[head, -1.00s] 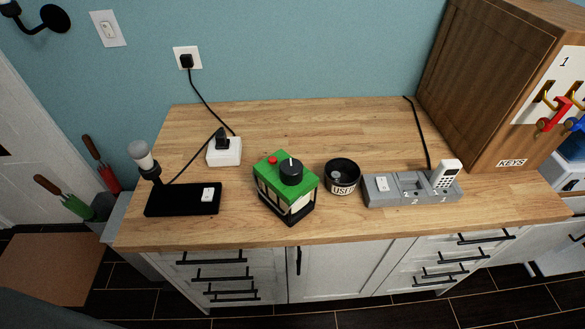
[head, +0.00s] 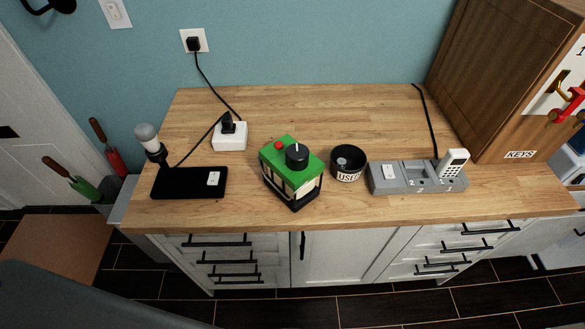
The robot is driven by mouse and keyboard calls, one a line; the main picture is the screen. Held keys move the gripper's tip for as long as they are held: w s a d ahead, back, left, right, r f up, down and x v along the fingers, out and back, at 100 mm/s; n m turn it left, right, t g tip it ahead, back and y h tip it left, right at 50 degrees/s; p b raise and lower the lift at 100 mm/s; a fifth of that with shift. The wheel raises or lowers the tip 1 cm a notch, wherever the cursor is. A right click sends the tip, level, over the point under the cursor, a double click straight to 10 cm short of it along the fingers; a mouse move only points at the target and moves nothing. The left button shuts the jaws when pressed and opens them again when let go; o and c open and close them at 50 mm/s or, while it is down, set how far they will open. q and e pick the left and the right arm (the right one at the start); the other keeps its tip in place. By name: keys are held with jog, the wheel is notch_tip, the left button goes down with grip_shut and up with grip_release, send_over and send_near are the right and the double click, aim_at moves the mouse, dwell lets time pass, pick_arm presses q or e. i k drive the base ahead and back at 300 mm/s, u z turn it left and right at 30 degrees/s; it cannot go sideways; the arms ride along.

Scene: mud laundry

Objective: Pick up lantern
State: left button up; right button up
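The lantern (head: 291,173) stands upright near the middle front of the wooden counter (head: 300,110). It has a green top with a black knob and a red button, pale side panels and a dark base. A black round bowl labelled "USED" (head: 348,164) stands just to its right. Neither of my grippers shows in the head view, and nothing touches the lantern from above.
A black pad with a lamp (head: 188,183) and a white power adapter (head: 229,136) are left of the lantern. A grey charging dock (head: 415,178) with a phone is at right. A wooden KEYS cabinet (head: 500,80) stands at the counter's right end. The back middle of the counter is clear.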

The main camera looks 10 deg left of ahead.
aim_at(296, 189)
jog(key=u, duration=2.95)
jog(key=k, duration=1.6)
jog(key=z, duration=1.75)
